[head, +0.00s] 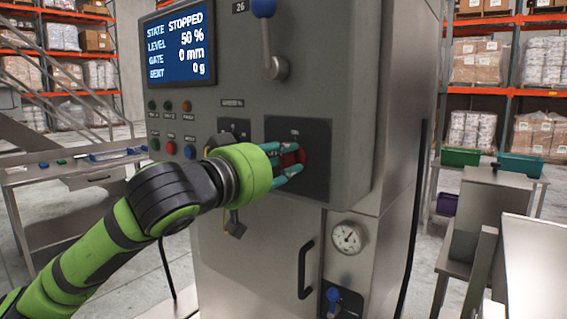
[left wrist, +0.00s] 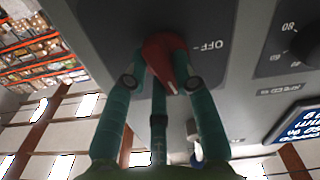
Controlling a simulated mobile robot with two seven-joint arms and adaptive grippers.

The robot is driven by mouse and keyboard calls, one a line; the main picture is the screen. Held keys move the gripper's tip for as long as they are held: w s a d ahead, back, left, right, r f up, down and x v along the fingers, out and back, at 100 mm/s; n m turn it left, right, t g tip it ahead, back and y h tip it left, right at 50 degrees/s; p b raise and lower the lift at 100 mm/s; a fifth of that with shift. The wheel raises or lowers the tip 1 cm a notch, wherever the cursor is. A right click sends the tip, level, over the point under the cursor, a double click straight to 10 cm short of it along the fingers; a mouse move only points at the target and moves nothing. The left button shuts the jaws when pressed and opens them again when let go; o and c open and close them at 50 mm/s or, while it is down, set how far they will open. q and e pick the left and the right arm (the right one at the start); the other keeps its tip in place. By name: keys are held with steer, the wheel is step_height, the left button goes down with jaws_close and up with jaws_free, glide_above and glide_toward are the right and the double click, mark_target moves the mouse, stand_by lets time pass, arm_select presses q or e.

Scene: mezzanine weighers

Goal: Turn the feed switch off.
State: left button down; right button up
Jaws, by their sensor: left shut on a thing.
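The feed switch is a red handle (head: 292,158) on a dark plate (head: 318,150) on the front of the grey machine. My left gripper (head: 290,165) reaches it from the left and is shut on it. In the left wrist view the red handle (left wrist: 163,58) sits between the teal fingers. A pale line marks its tapered tip, which points down and slightly right in that view. The upside-down OFF label (left wrist: 208,45) is to the right of the handle, and the tip does not line up with it. My right gripper is out of view.
A blue-knobbed lever (head: 268,40) is above the switch. Several buttons (head: 171,148) are to the left. A gauge (head: 346,237) and door handle (head: 305,270) are below.

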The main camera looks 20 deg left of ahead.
arm_select(q)
steer(key=n, duration=0.3)
steer(key=shift+n, duration=0.4)
steer(key=n, duration=0.1)
steer(key=n+p, duration=0.1)
steer(key=n, duration=0.1)
steer(key=shift+r+n, duration=0.2)
steer(key=shift+n, duration=0.1)
steer(key=n+p, duration=0.2)
steer(key=n, duration=0.1)
steer(key=shift+a+r+n+p, duration=0.1)
steer(key=shift+a+n+p, duration=0.05)
steer(key=shift+n+p, duration=0.15)
steer(key=shift+w+a+n+p, duration=0.1)
steer(key=shift+a+n+p, duration=0.05)
steer(key=shift+n+p, duration=1.55)
steer(key=shift+n, duration=0.3)
steer(key=c, duration=1)
jaws_free()
steer(key=v, duration=0.7)
steer(key=shift+s, duration=0.2)
